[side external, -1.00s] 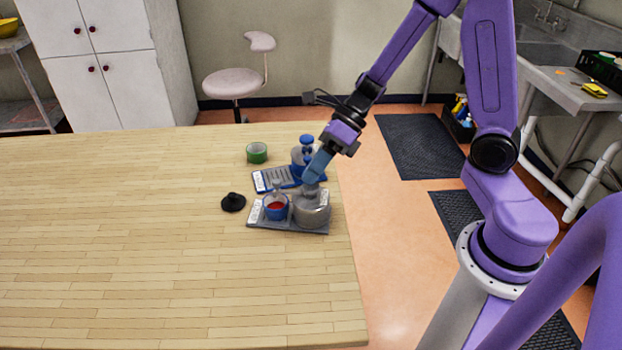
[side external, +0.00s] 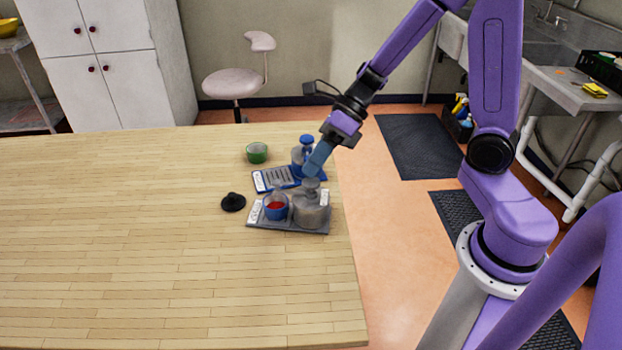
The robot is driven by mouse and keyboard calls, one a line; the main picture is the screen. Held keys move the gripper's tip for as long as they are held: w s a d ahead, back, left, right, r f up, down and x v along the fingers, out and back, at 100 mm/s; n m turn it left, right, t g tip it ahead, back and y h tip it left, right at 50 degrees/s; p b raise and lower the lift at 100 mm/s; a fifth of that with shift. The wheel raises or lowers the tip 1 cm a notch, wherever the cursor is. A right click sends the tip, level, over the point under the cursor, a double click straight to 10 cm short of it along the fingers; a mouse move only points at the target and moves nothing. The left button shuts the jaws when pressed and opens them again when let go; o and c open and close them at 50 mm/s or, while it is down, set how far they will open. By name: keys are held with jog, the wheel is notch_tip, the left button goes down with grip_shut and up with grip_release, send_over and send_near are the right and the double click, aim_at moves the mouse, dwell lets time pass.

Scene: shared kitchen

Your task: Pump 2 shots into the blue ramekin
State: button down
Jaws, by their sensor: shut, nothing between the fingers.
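The blue ramekin (side external: 276,208) stands on a grey tray (side external: 290,227) near the table's right edge, with red contents showing inside. A grey pump dispenser (side external: 310,211) stands on the same tray, just right of the ramekin. Its spout appears to reach over the ramekin. My gripper (side external: 312,172) is shut and empty, pointing down just above the dispenser's pump head (side external: 311,184). I cannot tell whether the fingertips touch the head.
A second dispenser with a blue pump top (side external: 306,140) stands behind on a blue tray (side external: 269,180), close to my gripper. A green bowl (side external: 257,153) and a black knobbed object (side external: 233,202) lie to the left. The wooden table (side external: 130,250) is clear further left.

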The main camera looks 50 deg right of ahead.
jog(key=shift+r, duration=0.45)
jog(key=shift+r, duration=0.1)
notch_tip(320, 180, up, 6)
jog(key=shift+f, duration=0.1)
dwell(0.6)
dwell(0.4)
jog(key=s+d+f+m+h, duration=0.1)
jog(key=s+m+h, duration=0.2)
jog(key=s+m, duration=0.3)
jog(key=s+d+f+m+h, duration=0.1)
jog(key=s+m, duration=0.6)
jog(key=m, duration=0.7)
jog(key=s+d+f+m+g+h, duration=0.1)
jog(key=s+f+m+h, duration=0.1)
jog(key=s+m+h, duration=0.2)
jog(key=s+m, duration=0.3)
jog(key=m, duration=0.3)
jog(key=shift+d+f+m+h, duration=0.3)
